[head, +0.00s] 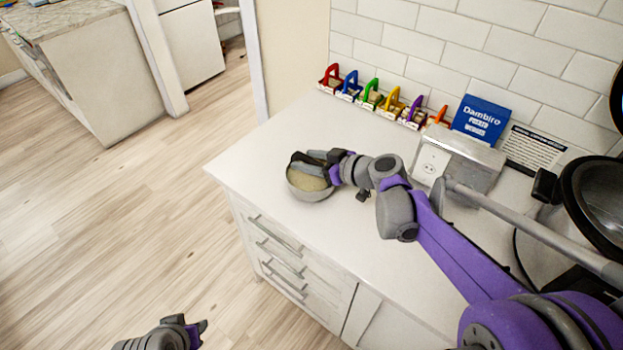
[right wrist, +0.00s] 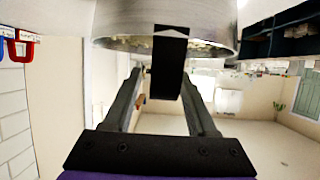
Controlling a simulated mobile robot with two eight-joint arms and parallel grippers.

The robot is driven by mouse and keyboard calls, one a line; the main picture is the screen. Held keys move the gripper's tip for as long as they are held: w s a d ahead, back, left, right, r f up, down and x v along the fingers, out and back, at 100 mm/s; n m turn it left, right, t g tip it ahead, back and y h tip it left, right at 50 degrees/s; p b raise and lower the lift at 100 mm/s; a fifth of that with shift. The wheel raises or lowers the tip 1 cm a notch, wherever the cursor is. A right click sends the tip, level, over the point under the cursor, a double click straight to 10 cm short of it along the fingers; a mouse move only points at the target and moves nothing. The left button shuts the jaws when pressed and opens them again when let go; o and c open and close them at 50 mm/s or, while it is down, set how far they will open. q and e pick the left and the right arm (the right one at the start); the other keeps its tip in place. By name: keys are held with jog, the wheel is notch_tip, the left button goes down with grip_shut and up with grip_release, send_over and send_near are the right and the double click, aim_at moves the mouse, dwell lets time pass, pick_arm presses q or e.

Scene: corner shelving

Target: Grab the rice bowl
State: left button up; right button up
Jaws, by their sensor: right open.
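The rice bowl (head: 309,195), a grey bowl with pale rice in it, stands upright near the left corner of the white counter. My right gripper (head: 306,160) is over the bowl's back rim, with its fingers reaching across the bowl's opening. In the right wrist view, the fingers (right wrist: 160,78) are spread apart and the bowl's metallic side (right wrist: 215,18) fills the top. Whether a finger touches the bowl, I cannot tell. My left gripper (head: 196,332) is at the bottom edge of the head view, low over the floor and away from the counter; its fingers are not clear.
Several coloured-handled items (head: 371,95) line the tiled wall. A blue box (head: 481,119) and a metal outlet box (head: 462,160) stand right of them, behind my right arm. A dark round appliance (head: 590,200) is at far right. The counter (head: 262,155) around the bowl is clear.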

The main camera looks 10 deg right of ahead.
grip_shut()
dwell(1.4)
